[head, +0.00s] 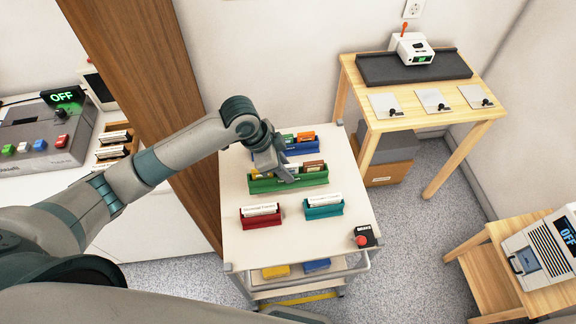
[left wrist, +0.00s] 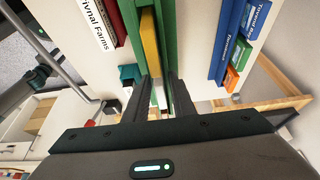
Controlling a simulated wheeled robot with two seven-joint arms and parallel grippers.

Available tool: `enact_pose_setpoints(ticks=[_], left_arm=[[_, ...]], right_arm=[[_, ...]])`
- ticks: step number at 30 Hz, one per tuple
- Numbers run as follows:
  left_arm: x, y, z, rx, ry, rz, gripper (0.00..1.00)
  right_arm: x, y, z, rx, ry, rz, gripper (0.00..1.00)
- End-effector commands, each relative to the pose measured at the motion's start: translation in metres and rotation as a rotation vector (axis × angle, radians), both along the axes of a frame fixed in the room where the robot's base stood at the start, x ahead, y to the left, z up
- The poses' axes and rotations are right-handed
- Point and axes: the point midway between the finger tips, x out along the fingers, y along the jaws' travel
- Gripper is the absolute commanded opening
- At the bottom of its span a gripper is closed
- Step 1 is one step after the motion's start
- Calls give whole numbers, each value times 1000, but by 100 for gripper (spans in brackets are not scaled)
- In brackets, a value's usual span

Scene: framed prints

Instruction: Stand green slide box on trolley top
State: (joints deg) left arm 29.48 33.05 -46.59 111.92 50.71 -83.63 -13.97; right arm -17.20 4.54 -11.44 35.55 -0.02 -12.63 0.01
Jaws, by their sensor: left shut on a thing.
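The green slide box (head: 262,187) is at the middle of the trolley top (head: 295,243), with cards standing in it. In the left wrist view the green box (left wrist: 130,22) runs between the fingers of my left gripper (left wrist: 158,92), with a yellow card inside. The box looks upright and at or very near the trolley surface; I cannot tell whether it touches. The gripper hides part of it. My right gripper is not in view.
A red box (head: 262,220) and a teal box (head: 323,210) stand in front on the trolley, a blue box (head: 302,147) behind. A red button (head: 362,239) is at the front right corner. A wooden table (head: 440,122) stands at the right.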

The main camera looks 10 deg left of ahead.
Motion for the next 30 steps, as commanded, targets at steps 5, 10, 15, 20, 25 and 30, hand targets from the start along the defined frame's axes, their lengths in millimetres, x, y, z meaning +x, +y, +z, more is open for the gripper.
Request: enact_pose_setpoints(ticks=[5,10,15,20,25,30], left_arm=[[28,2,-14,0,1,3,0],[45,3,-25,-1,0,1,0],[51,4,-29,-1,-2,-1,0],[51,4,-29,-1,-2,-1,0],[50,4,-31,-1,0,0,0],[49,4,-47,0,4,2,0]], right_arm=[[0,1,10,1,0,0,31],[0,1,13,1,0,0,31],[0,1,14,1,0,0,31],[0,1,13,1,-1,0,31],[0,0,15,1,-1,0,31],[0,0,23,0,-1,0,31]])
